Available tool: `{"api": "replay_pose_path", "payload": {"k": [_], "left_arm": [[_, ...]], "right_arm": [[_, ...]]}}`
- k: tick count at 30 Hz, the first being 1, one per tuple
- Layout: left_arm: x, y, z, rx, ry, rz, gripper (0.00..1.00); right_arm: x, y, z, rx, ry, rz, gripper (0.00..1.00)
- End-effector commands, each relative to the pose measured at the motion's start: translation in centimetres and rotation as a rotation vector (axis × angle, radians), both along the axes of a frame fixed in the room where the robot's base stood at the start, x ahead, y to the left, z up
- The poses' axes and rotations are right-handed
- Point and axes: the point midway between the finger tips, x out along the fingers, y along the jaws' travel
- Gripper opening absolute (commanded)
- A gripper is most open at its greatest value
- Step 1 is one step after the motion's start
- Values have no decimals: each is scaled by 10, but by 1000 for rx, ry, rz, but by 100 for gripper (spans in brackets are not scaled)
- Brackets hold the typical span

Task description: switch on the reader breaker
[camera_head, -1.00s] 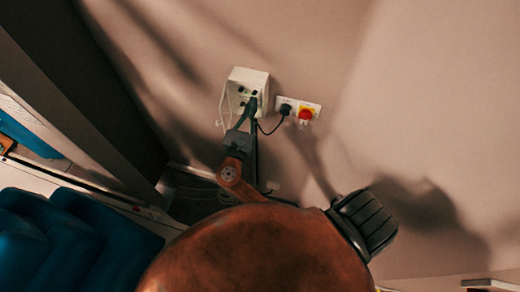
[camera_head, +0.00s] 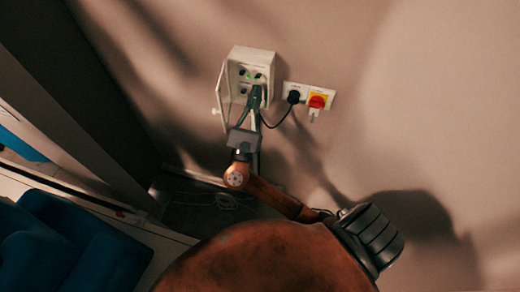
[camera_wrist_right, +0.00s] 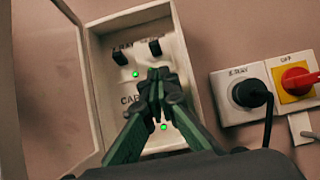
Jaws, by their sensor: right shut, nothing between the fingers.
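A pale breaker box (camera_head: 250,57) is fixed to the wall, with its clear-fronted door (camera_head: 222,97) swung open to the left. In the right wrist view, two black switches (camera_wrist_right: 155,46) sit in the top row under labels too blurred to read surely. One green light (camera_wrist_right: 136,74) glows below the left switch and another (camera_wrist_right: 164,127) lower down. A lower label starting "CAR" is partly covered. My right gripper (camera_wrist_right: 157,74) is shut and empty in front of the box, below the right switch. It hides part of the panel; I cannot tell whether it touches. My left gripper is out of view.
Right of the box is a white socket plate with a black plug (camera_wrist_right: 250,93) and cable, beside a red rotary switch (camera_wrist_right: 298,80) on yellow. The open door (camera_wrist_right: 43,80) borders the left side. Blue seats (camera_head: 70,245) are at lower left.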

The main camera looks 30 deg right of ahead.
Motion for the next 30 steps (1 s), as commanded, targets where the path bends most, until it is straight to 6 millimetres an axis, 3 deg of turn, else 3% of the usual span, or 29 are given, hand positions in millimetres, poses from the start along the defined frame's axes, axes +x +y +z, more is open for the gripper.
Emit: {"api": "replay_pose_path", "payload": {"k": [14,30], "left_arm": [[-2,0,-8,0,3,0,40],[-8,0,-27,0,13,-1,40]], "right_arm": [[-51,61,-51,7,8,2,0],[-21,25,-145,242,87,102,0]]}}
